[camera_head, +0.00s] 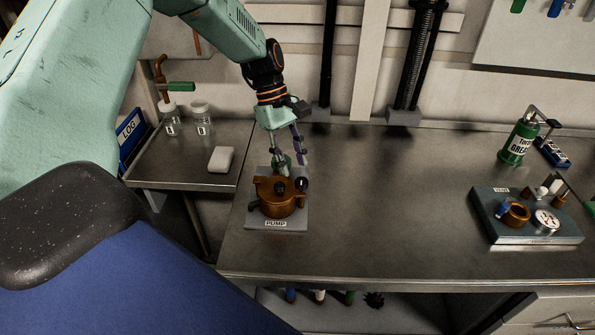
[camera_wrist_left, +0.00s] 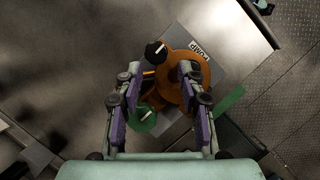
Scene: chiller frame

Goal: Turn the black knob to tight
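The orange pump (camera_head: 278,206) sits on a grey plate (camera_head: 246,216) labelled PUMP. Its black knob (camera_head: 302,184) is on the pump's right side in the head view. In the wrist view the black knob (camera_wrist_left: 155,52) has a white pointer line and lies just beyond the fingertips, apart from them. A green knob (camera_wrist_left: 143,119) with a white line shows lower, between the fingers. My left gripper (camera_head: 291,161) points down over the back of the pump; in the wrist view its purple fingers (camera_wrist_left: 157,78) are spread apart with nothing clamped. My right gripper is not in view.
A valve block (camera_head: 527,238) with a gauge and a green grease bottle (camera_head: 518,142) stand at the right of the metal bench. The bench middle (camera_head: 390,200) is clear. A white block (camera_head: 221,159), two jars and a blue LOG binder (camera_head: 131,135) are at the left.

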